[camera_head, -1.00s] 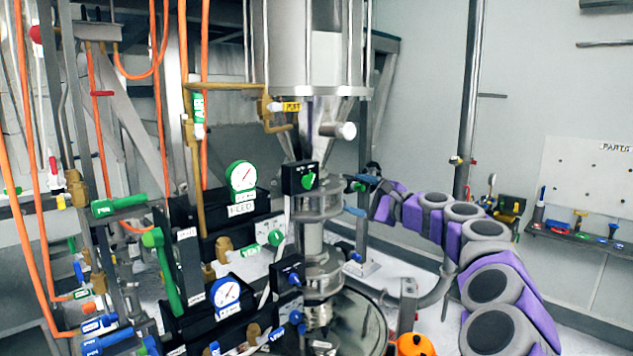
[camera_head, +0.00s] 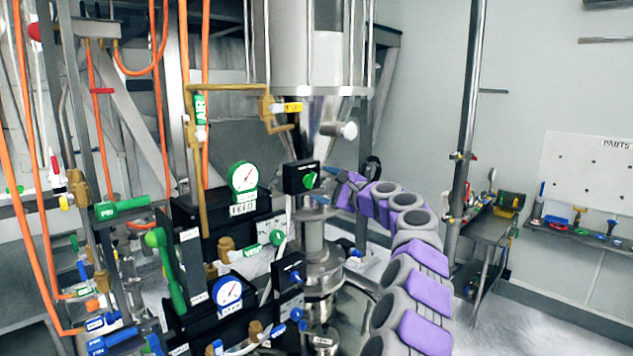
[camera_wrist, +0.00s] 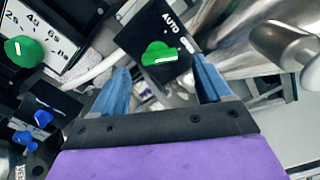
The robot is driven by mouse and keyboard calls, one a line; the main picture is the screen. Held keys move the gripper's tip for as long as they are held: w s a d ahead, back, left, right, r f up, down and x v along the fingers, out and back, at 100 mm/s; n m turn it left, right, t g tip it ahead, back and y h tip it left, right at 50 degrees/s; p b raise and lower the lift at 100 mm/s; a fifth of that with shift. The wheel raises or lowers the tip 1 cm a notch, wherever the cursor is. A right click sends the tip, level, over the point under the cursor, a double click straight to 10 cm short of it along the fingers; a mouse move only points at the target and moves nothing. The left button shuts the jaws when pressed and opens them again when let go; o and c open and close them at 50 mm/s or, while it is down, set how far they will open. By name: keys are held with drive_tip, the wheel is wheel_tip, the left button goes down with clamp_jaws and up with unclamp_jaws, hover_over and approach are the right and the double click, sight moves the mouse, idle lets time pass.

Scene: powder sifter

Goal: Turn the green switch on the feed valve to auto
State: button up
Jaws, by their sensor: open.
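The green switch (camera_head: 311,180) sits on the front of a black box (camera_head: 291,178) on the central steel column, below the hopper. In the wrist view the green switch (camera_wrist: 160,54) lies beyond and between my fingers, on a black face with the label AUTO (camera_wrist: 171,23) above it and a second label partly hidden at right. My gripper (camera_head: 336,176) is just right of the switch in the head view. In the wrist view my gripper (camera_wrist: 160,85) has its two blue fingers spread, with nothing between them. I cannot tell whether a fingertip touches the box.
A white knob (camera_head: 348,131) juts out above the box, and shows at right in the wrist view (camera_wrist: 285,45). Gauges (camera_head: 243,176) and lower boxes with blue knobs (camera_head: 291,270) stand left and below. A vertical pole (camera_head: 463,140) rises right of my arm.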

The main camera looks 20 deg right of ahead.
sight(314, 181)
drive_tip(key=shift+p+x, duration=0.55)
drive_tip(key=shift+x, duration=1.3)
drive_tip(key=shift+c, duration=0.3)
drive_tip(key=shift+f, duration=0.1)
drive_tip(key=c, duration=1)
